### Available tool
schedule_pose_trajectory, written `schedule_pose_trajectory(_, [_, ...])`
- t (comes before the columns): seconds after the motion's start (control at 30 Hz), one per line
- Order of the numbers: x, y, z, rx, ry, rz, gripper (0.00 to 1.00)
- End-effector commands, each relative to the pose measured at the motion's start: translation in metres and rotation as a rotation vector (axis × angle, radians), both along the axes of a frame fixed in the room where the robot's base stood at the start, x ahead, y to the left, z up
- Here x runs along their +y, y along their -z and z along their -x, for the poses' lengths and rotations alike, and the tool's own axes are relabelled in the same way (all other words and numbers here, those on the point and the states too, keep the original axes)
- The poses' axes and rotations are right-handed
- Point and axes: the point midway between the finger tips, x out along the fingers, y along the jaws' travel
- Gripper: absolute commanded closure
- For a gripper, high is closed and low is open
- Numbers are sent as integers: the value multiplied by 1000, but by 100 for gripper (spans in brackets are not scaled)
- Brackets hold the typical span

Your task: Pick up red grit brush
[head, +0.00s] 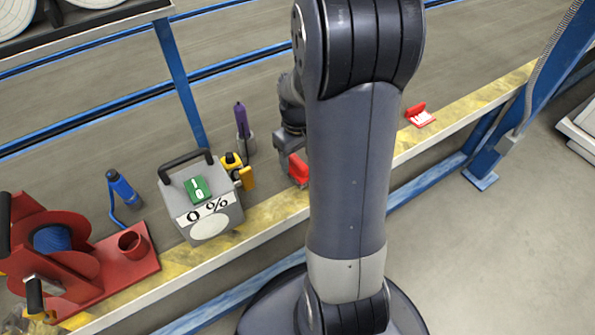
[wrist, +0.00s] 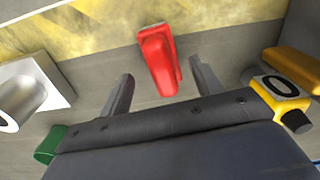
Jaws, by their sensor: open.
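A red block-like item (head: 299,170), which I take to be the red grit brush, sits on the grey bench near the yellow-striped edge. In the wrist view the red item (wrist: 158,62) lies just ahead of and between my fingertips, with a gap on each side. My gripper (head: 287,150) is open and empty beside it; my arm hides part of this area in the head view. Another red item (head: 420,115) with a white patterned part lies further right on the striped edge; I cannot tell for sure which is the brush.
A grey box (head: 208,215) marked "0 %", a yellow-black tool (head: 234,161) and a purple-handled tool (head: 241,118) stand left of my gripper. A red reel (head: 35,245) is far left. In the wrist view, a silvery holder (wrist: 60,85) is left and a yellow tool (wrist: 281,88) right.

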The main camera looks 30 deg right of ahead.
Motion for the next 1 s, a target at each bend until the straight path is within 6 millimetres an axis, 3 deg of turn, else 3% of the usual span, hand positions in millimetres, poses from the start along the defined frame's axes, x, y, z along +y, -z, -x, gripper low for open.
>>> schedule_pose_trajectory(0.33, [3, 48, 4, 2, 0, -1, 38])
schedule_pose_trajectory(0.6, [3, 49, 4, 0, 0, 0, 38])
schedule_pose_trajectory(1.0, [3, 49, 4, 0, 0, 0, 71])
